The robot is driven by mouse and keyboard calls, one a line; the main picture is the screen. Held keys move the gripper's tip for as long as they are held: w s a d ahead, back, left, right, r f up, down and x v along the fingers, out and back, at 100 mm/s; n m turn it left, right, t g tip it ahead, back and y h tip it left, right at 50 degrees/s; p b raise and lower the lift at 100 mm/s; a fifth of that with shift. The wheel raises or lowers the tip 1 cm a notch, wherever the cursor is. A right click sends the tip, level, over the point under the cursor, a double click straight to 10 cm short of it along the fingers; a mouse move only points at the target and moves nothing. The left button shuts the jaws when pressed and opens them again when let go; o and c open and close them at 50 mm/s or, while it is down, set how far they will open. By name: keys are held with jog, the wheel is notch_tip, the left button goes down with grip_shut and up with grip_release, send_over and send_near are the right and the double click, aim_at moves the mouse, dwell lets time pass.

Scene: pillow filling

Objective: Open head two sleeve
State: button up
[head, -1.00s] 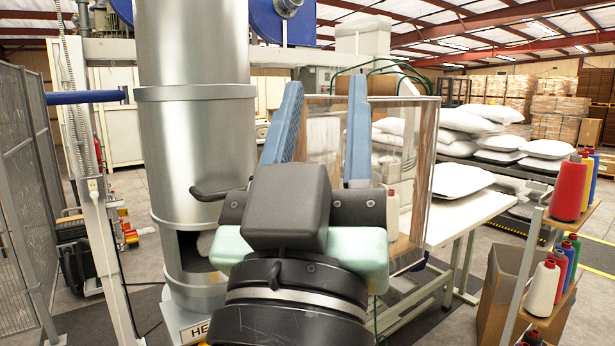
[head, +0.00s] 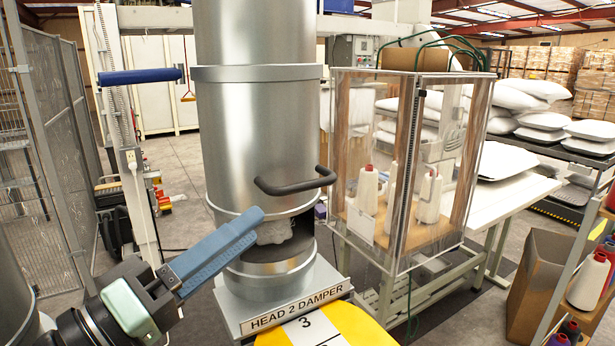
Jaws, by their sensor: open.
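The head two sleeve (head: 255,130) is a tall shiny metal cylinder in the middle of the head view. A dark curved handle (head: 296,183) sticks out from its front right. Below the handle, an opening in the cylinder shows white filling (head: 275,230) inside. A plate reading "HEAD 2 DAMPER" (head: 297,306) is at its base. My gripper (head: 256,226) is at the lower left, its blue fingers pointing up and right, in front of the opening. It is open and empty, below and left of the handle, apart from it. The fingers overlap in this view, so their gap is hidden.
A clear-walled cabinet (head: 405,170) with thread cones stands just right of the sleeve. A yellow part marked 3 (head: 320,330) is at the bottom. A mesh fence (head: 60,140) is at left. White pillows (head: 545,125) lie at right.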

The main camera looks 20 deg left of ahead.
aim_at(306, 185)
jog(key=p+x, duration=0.2)
jog(key=x, duration=0.3)
jog(key=p+x, duration=0.2)
jog(key=x, duration=0.2)
jog(key=shift+w+d+r, duration=0.1)
jog(key=shift+w+r, duration=0.2)
jog(key=shift+w, duration=0.05)
jog(key=shift+w+d, duration=0.2)
jog(key=shift+w, duration=0.45)
grip_shut()
